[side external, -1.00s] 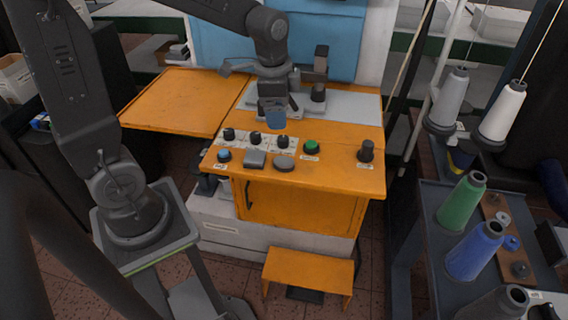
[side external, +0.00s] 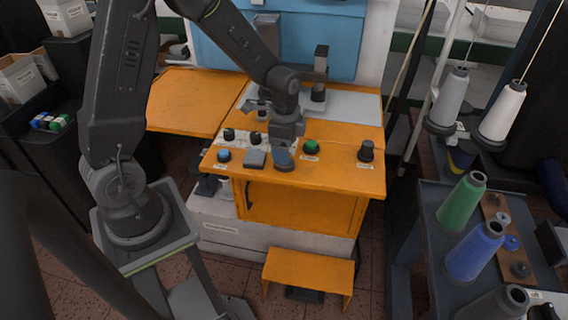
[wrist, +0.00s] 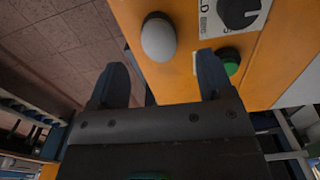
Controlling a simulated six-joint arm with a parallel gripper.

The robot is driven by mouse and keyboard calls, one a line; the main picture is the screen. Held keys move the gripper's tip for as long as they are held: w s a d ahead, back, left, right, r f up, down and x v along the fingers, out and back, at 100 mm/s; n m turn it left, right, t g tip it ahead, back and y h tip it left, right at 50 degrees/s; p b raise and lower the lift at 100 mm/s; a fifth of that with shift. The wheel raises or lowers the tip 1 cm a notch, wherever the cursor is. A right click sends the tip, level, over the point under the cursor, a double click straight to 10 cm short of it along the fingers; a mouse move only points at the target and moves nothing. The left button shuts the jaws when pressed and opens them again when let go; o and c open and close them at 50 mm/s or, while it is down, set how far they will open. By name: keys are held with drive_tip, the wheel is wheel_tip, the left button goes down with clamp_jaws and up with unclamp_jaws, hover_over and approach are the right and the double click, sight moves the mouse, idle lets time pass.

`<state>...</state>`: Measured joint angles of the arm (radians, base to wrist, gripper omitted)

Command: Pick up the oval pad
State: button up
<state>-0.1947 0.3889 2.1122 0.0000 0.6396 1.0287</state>
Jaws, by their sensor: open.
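The oval pad (wrist: 158,39) is a grey rounded pad on a dark base, set on the orange panel. It lies ahead of my open fingers in the wrist view, in line with the gap between them. In the side view the pad (side external: 284,166) sits at the front of the panel, partly covered by my fingers. My gripper (side external: 284,155) is close over the pad there, pointing down. In the wrist view my gripper (wrist: 161,76) is open with nothing between its fingers. Whether a finger touches the pad cannot be told.
A grey square button (side external: 255,158) and a blue-topped knob (side external: 224,156) stand left of the pad. A green button (side external: 311,146) is close on the right, a dark knob (side external: 366,151) farther right. Black knobs stand behind. The panel's front edge (side external: 300,187) is near.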

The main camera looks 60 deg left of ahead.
wheel_tip(320, 180, down, 5)
drive_tip(key=shift+r, duration=0.1)
drive_tip(key=shift+c, duration=0.5)
drive_tip(key=c, duration=1)
drive_tip(key=shift+r, duration=0.1)
wheel_tip(320, 180, up, 4)
drive_tip(key=shift+w+r, duration=0.1)
drive_tip(key=shift+r, duration=0.05)
drive_tip(key=s+a+r, duration=0.6)
drive_tip(key=a, duration=0.3)
drive_tip(key=w+d+f+n, duration=0.2)
drive_tip(key=d+n, duration=0.1)
drive_tip(key=w+d+f+n, duration=0.3)
drive_tip(key=d, duration=0.1)
drive_tip(key=w+d+f+n, duration=0.2)
drive_tip(key=d+f+n, duration=0.1)
drive_tip(key=d, duration=0.1)
drive_tip(key=shift+w+d+n, duration=0.1)
drive_tip(key=shift+w+n, duration=0.1)
drive_tip(key=shift+n, duration=0.1)
